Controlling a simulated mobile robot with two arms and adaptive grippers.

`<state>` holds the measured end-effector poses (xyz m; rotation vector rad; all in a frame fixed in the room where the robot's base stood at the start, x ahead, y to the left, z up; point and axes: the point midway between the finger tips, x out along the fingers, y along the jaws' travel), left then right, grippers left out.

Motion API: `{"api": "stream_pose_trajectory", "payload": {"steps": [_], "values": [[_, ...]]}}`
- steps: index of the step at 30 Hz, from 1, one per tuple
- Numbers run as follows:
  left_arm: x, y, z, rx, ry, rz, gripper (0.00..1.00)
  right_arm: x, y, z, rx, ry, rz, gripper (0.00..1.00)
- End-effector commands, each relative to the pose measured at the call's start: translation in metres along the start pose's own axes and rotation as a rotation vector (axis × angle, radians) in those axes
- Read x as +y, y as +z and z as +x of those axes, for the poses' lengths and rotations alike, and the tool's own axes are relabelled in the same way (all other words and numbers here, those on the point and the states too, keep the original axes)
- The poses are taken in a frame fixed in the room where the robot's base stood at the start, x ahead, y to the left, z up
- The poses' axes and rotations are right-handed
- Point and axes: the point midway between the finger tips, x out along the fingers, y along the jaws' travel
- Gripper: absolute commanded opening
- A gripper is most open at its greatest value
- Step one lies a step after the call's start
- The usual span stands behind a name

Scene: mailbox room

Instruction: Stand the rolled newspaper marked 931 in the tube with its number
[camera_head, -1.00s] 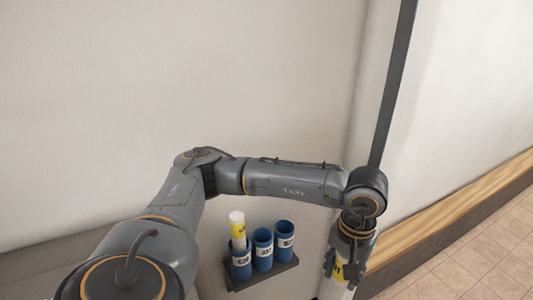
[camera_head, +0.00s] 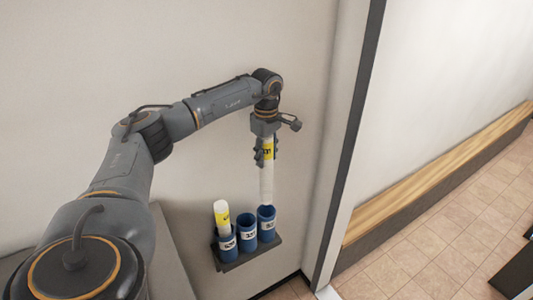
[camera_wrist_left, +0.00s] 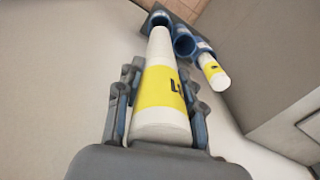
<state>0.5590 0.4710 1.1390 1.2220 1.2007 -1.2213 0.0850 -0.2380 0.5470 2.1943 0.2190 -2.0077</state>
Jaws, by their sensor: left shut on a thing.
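My left gripper (camera_head: 265,153) is shut on a white rolled newspaper (camera_head: 266,184) with a yellow band, held near upright. The roll also shows in the left wrist view (camera_wrist_left: 160,92), between the fingers, its band print only partly visible. Its lower end is at the mouth of the right blue tube (camera_head: 267,224); I cannot tell whether it is inside or just above. The middle tube (camera_head: 246,232) looks empty. The left tube (camera_head: 227,248) has another yellow-banded roll (camera_head: 222,214) standing in it. The tube labels are too small to read surely. My right gripper is not in view.
The tubes stand in a row on a dark shelf (camera_head: 262,257) against the pale wall. A dark-edged wall corner (camera_head: 345,150) is just to the right. Beyond it are a wooden bench (camera_head: 430,180) and tiled floor.

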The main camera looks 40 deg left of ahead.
Motion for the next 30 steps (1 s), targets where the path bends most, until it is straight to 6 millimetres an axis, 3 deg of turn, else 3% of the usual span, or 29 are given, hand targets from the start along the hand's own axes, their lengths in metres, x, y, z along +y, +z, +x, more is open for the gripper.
{"api": "stream_pose_trajectory", "payload": {"steps": [12,30], "values": [[-0.001,0.000,0.037,0.000,0.000,0.002,0.00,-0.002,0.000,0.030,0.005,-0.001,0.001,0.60],[0.000,0.001,0.085,0.000,-0.001,0.003,0.00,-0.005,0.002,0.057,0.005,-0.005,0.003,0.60]]}}
